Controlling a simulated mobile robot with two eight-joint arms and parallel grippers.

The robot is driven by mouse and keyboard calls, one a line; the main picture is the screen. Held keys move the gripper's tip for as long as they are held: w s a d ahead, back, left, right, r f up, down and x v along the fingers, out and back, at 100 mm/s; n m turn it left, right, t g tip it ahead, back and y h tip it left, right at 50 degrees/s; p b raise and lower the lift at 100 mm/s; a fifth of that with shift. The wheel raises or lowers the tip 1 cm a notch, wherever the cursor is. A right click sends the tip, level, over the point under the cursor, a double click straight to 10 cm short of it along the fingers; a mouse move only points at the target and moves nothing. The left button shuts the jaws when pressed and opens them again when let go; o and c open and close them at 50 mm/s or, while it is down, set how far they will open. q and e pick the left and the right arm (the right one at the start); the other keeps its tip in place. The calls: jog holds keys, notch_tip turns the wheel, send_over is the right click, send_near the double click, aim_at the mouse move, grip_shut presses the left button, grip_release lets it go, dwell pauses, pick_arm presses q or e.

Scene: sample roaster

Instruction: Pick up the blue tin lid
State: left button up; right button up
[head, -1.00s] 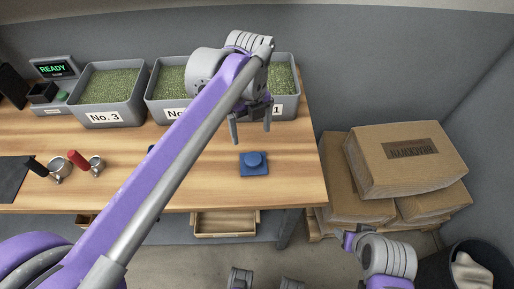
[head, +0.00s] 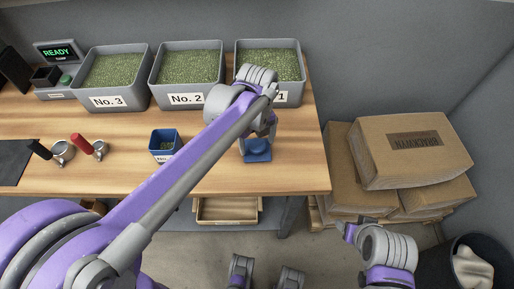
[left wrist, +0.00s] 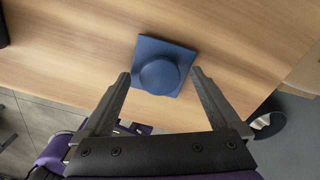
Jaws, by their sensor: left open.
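The blue tin lid (head: 257,155) lies on the wooden bench near its front right part, partly hidden by my left gripper in the head view. In the left wrist view the lid (left wrist: 165,60) is a square blue plate with a round raised knob, flat on the wood. My left gripper (left wrist: 160,78) is open, its two fingers on either side of the knob's near side, with nothing between them held. In the head view the left gripper (head: 257,140) hangs above the lid. My right gripper (head: 345,230) shows low at the right, off the bench; its jaws are unclear.
An open blue tin (head: 165,145) stands left of the lid. Grey bins of green beans (head: 187,80) line the back. Two scoop-like tools with black and red handles (head: 85,147) lie left. Cardboard boxes (head: 410,150) are stacked right of the bench. Wood around the lid is clear.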

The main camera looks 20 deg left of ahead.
pick_arm(q)
jog(key=shift+c, duration=0.2)
jog(key=c, duration=1.4)
jog(key=shift+r, duration=0.15)
